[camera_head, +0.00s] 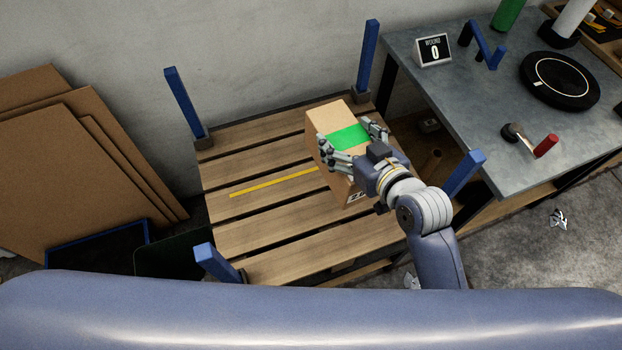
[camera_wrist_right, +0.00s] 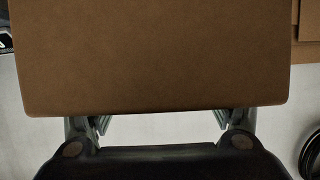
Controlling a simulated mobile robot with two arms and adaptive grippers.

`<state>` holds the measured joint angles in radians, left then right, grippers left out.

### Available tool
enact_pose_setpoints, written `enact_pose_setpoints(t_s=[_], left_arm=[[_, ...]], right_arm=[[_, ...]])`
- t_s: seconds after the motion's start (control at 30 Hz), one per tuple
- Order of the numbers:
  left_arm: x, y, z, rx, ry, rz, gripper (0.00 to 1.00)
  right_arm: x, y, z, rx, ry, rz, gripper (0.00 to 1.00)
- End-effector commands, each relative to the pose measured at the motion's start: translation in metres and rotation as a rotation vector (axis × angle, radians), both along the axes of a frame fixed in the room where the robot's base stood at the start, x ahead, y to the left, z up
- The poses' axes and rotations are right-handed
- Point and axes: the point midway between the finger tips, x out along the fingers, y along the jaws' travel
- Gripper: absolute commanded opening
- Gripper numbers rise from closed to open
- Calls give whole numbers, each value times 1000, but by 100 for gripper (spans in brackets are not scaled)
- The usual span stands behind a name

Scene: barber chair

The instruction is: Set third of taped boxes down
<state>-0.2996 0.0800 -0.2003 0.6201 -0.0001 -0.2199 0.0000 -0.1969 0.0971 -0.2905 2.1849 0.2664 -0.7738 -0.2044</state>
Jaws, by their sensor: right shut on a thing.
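A brown cardboard box (camera_head: 328,119) with a green tape strip shows in the head view at the right part of a slatted wooden pallet (camera_head: 262,237). My right gripper (camera_head: 356,146) is shut on the box, with fingers on both sides of it. In the right wrist view the box (camera_wrist_right: 155,60) fills the upper middle and the fingers (camera_wrist_right: 162,122) reach its near edge. I cannot tell whether the box's underside touches the slats. My left gripper is not in view.
Blue posts (camera_head: 183,101) stand at the pallet's corners. A yellow line (camera_head: 273,182) crosses the slats, and the pallet's left part is clear. A grey table (camera_head: 480,97) with a counter sign (camera_head: 432,50) stands at right. Flat cardboard sheets (camera_head: 70,165) lean at left.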

Motion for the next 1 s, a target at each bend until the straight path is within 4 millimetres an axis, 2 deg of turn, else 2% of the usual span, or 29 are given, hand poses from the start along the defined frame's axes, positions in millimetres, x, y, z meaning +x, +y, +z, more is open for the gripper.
enact_pose_setpoints(t_s=[0.03, 0.1, 0.33, 0.57, 0.8, 1.0], left_arm=[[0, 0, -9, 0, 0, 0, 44], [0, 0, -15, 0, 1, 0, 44], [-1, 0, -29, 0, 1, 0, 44], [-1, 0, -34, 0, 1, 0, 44], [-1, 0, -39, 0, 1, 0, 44], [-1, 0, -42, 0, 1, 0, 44]], right_arm=[[7, 11, -5, 1, -23, 47, 10], [11, 25, -17, -4, -22, 111, 10], [21, 50, -47, -18, -16, 248, 10], [25, 57, -62, -24, -9, 297, 10], [25, 57, -98, -25, -4, 300, 10], [26, 57, -118, -24, -8, 299, 10]])
